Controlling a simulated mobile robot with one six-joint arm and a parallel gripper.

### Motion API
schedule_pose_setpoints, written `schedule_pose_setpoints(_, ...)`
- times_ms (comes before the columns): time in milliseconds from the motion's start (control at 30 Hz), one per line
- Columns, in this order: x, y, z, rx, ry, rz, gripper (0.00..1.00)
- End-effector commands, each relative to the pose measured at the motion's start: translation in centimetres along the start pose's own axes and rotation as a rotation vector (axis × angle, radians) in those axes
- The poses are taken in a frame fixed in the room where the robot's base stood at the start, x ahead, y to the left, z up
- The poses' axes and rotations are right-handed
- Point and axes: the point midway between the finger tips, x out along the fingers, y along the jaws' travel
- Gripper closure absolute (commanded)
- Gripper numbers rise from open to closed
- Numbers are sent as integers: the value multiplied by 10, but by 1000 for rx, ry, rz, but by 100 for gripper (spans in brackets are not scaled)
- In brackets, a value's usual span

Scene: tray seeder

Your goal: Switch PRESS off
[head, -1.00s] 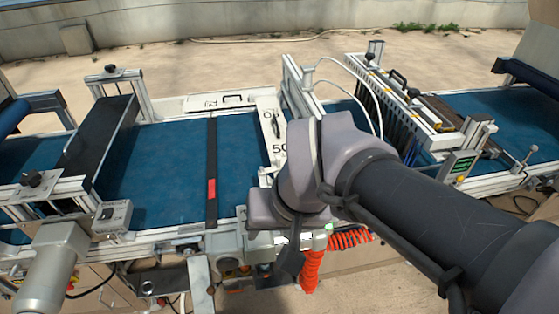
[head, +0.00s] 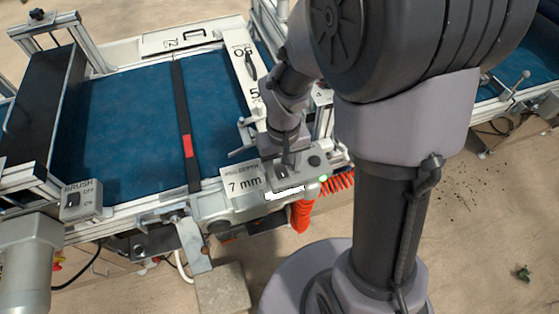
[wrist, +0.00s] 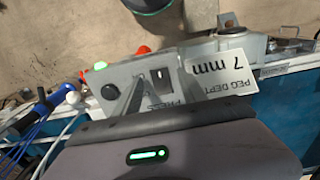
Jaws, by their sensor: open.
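The PRESS control box (head: 297,178) is a grey box on the front rail of the machine, with a lit green lamp (head: 323,178) and a black round knob (head: 314,160). In the wrist view the box (wrist: 124,73) carries the word PRESS, upside down, beside a dark rocker switch (wrist: 160,75). My gripper (head: 284,163) points down at the box in the head view. In the wrist view my open gripper (wrist: 157,78) has one finger on each side of the switch. I cannot tell whether the fingers touch the box or which way the rocker is tipped.
A "7 mm" peg depth plate (head: 243,185) stands just left of the box. A BRUSH switch box (head: 81,199) is farther left. The blue belt (head: 125,130) is bare around a dark crossbar (head: 184,120).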

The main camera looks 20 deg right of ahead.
Motion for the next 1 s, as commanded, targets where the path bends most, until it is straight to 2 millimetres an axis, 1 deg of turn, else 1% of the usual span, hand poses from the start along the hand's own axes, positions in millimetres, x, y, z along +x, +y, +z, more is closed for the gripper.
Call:
schedule_pose_setpoints(33, 8, 0, 0, -1, -1, 0, 51)
schedule_pose_setpoints(133, 14, 0, 0, 0, -1, 0, 51)
schedule_pose_setpoints(433, 15, 0, 0, 0, 0, 0, 51)
schedule_pose_setpoints(467, 15, 0, 0, 0, 0, 0, 55)
schedule_pose_setpoints(500, 15, 0, 0, 0, 0, 0, 63)
schedule_pose_setpoints(567, 15, 0, 0, 0, 0, 0, 74)
schedule_pose_setpoints(600, 15, 0, 0, 0, 0, 0, 82)
schedule_pose_setpoints(700, 15, 0, 0, 0, 0, 0, 100)
schedule_pose_setpoints(867, 12, 0, -1, 0, -15, 0, 100)
schedule_pose_setpoints(1000, 3, 0, -4, 1, -131, 0, 100)
